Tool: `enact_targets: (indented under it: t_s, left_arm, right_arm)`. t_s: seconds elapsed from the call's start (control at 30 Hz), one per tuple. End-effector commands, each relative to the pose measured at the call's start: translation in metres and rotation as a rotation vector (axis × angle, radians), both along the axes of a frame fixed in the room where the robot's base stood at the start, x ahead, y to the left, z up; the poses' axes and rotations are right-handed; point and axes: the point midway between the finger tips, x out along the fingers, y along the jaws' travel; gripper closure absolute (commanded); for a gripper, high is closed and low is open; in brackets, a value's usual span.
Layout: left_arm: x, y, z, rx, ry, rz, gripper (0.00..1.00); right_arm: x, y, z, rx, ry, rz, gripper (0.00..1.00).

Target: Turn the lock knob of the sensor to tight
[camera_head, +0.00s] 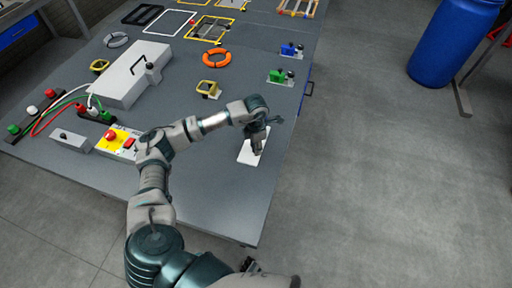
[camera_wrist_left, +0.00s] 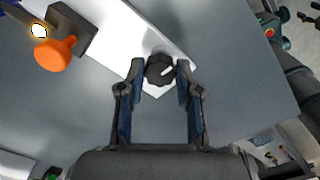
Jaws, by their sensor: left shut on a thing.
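The lock knob (camera_wrist_left: 161,70) is black and ribbed, with a white pointer line slanting up to the right, in the left wrist view. It sits on a white plate (camera_wrist_left: 118,28), whose edge also shows in the head view (camera_head: 247,158) near the table's right side. My left gripper (camera_wrist_left: 159,72) has one fingertip on each side of the knob and is shut on it; it also shows over the plate in the head view (camera_head: 257,148). An orange knob (camera_wrist_left: 55,53) on a dark block with a bright glowing end, perhaps the sensor, stands at upper left. My right gripper is not clearly in view.
On the grey table (camera_head: 205,180) stand an orange ring (camera_head: 215,58), a yellow-framed part (camera_head: 208,89), green (camera_head: 277,76) and blue (camera_head: 288,49) connectors, a white box (camera_head: 125,75) and a red-button panel (camera_head: 112,137). A blue barrel (camera_head: 452,40) stands on the floor at right.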

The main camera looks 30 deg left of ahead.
Motion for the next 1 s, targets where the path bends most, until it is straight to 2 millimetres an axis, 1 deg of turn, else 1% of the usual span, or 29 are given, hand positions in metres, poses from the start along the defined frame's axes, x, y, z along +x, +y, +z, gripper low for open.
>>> enact_targets:
  t_s: [0.03, 0.2, 0.5, 0.73, 1.0]
  left_arm:
    - [0.004, 0.0, 0.001, -0.002, -0.016, -0.037, 1.0]
    - [0.004, 0.0, 0.001, -0.002, -0.014, -0.182, 1.0]
    - [0.003, 0.0, 0.002, -0.001, -0.014, -0.366, 1.0]
    - [0.003, -0.001, 0.002, -0.001, -0.014, -0.435, 1.0]
    - [0.003, -0.001, 0.002, -0.001, -0.013, -0.455, 1.0]
  right_arm:
    - [0.004, 0.001, 0.001, 0.001, -0.003, -0.001, 0.49]
    - [0.017, 0.003, 0.01, 0.002, -0.01, -0.003, 0.49]
    - [0.033, 0.006, 0.023, 0.003, -0.017, -0.006, 0.49]
    - [0.038, 0.007, 0.028, 0.004, -0.019, -0.007, 0.49]
    - [0.04, 0.007, 0.03, 0.003, -0.022, -0.007, 0.49]
